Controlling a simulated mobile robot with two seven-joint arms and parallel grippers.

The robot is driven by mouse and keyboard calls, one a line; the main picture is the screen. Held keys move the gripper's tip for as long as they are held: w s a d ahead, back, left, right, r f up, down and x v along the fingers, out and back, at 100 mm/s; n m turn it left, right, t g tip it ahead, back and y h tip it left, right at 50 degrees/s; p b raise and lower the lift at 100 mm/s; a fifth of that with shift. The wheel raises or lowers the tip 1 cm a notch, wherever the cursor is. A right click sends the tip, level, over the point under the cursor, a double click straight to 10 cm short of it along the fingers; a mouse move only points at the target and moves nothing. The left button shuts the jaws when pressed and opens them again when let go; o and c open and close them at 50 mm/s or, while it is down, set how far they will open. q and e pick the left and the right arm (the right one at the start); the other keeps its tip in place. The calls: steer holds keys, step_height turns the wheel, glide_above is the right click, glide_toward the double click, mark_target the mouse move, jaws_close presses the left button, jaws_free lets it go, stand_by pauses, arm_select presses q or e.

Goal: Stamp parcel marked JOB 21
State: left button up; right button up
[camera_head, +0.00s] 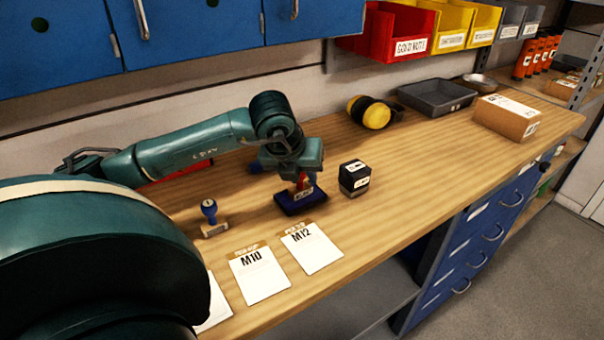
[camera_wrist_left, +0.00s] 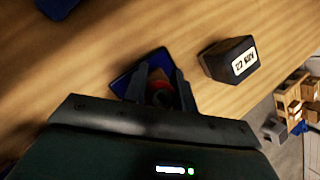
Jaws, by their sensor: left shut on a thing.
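My left gripper (camera_head: 303,181) is shut on a red-handled stamp (camera_head: 301,183) and points down at a dark blue pad (camera_head: 289,209). The stamp is low over the pad; I cannot tell whether it touches. In the left wrist view the stamp's red, round top (camera_wrist_left: 161,96) sits between the fingers, with the blue pad (camera_wrist_left: 121,84) around it. A second stamp with a blue knob (camera_head: 209,208) stands to the left. A cardboard parcel (camera_head: 508,119) with a white label lies at the far right; its marking is too small to read. My right gripper is not in view.
A black block with a white label (camera_head: 354,179) stands right of the pad. Cards marked M10 (camera_head: 260,275) and M12 (camera_head: 312,248) lie in front. Yellow ear defenders (camera_head: 372,112) and a grey tray (camera_head: 437,96) are at the back. The bench between block and parcel is clear.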

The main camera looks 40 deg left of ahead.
arm_select(q)
steer(key=shift+s+f, duration=0.1)
steer(key=shift+f, duration=0.1)
steer(key=shift+r+p, duration=2.05)
steer(key=shift+r, duration=1.6)
